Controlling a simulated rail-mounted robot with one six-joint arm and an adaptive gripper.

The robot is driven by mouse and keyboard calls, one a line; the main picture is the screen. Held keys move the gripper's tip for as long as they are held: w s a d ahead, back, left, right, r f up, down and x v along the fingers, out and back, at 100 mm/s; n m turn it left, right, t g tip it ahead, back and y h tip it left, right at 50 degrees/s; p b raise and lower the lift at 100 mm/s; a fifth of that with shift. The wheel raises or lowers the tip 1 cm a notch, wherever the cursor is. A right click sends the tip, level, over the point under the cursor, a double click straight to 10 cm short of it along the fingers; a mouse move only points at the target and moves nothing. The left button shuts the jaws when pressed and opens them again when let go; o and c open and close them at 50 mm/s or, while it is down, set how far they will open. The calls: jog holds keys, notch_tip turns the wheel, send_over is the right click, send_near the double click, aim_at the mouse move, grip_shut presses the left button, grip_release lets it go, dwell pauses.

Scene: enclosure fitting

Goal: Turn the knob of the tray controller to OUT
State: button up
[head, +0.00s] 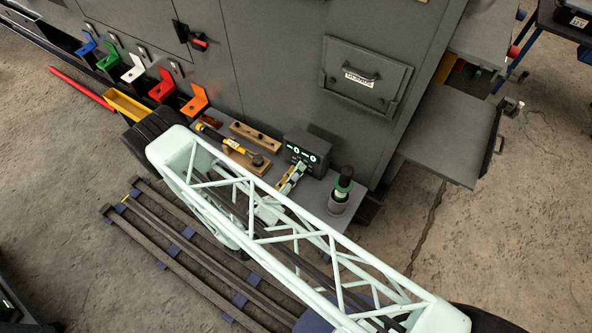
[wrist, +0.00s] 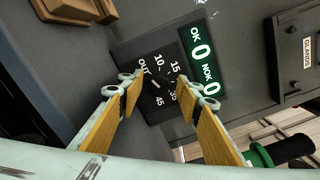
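The tray controller (head: 307,152) is a dark box on the grey shelf, with a small lit display on its face. In the wrist view its panel (wrist: 125,50) carries a dial marked OUT, 10, 15 and further numbers. The dark knob (wrist: 156,84) sits amid these marks; its pointer direction is too small to tell. My gripper (wrist: 160,86) is open, its two tan-padded fingers apart on either side of the knob. I cannot tell whether they touch it. In the head view my gripper (head: 291,178) is in front of the controller, partly hidden by my arm.
A green-topped cylinder (head: 341,187) stands right of the controller. Wooden blocks (head: 256,136) and a yellow-handled tool (head: 238,149) lie to its left. A cabinet with a GLANDS drawer (head: 366,75) rises behind. An open grey tray (head: 450,135) juts out at right.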

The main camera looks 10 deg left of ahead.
jog(key=v, duration=1.1)
dwell(0.4)
jog(key=shift+s, duration=0.2)
jog(key=shift+r, duration=0.1)
dwell(0.4)
